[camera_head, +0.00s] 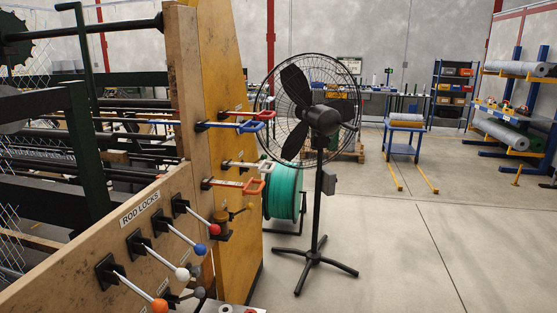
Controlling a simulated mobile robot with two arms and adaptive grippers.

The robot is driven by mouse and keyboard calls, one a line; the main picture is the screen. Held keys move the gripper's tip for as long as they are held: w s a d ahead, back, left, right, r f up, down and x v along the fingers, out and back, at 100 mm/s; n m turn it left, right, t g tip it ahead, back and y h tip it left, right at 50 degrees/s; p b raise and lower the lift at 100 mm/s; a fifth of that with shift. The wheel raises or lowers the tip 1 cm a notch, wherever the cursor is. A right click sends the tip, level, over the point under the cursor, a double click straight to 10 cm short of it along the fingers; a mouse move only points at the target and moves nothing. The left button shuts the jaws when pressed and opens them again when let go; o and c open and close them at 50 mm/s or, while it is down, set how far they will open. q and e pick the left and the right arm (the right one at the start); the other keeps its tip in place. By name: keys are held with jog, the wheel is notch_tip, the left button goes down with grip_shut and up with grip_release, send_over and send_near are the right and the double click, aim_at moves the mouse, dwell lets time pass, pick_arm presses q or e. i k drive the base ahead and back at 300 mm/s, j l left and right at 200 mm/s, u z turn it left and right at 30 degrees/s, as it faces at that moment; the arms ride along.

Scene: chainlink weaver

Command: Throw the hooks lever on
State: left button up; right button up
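A row of levers with ball knobs sits on the wooden panel labelled ROD LOCKS: a red-knob lever (199,217), a blue-knob lever (182,235), a white-knob lever (161,259) and an orange-knob lever (134,286). I cannot read any label saying hooks, so I cannot tell which one is the hooks lever. Neither of my grippers is in view.
A black pedestal fan (318,150) stands right of the post, partly in front of a green reel (280,190). Dark machine bars fill the left. A blue table (403,138) and racks stand farther back. The concrete floor (410,250) at right is clear.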

aim_at(263, 157)
jog(key=i+l+z, duration=0.3)
jog(key=i+l, duration=0.4)
jog(key=i+l+z, duration=0.3)
jog(key=i+l, duration=0.25)
jog(key=i, duration=0.2)
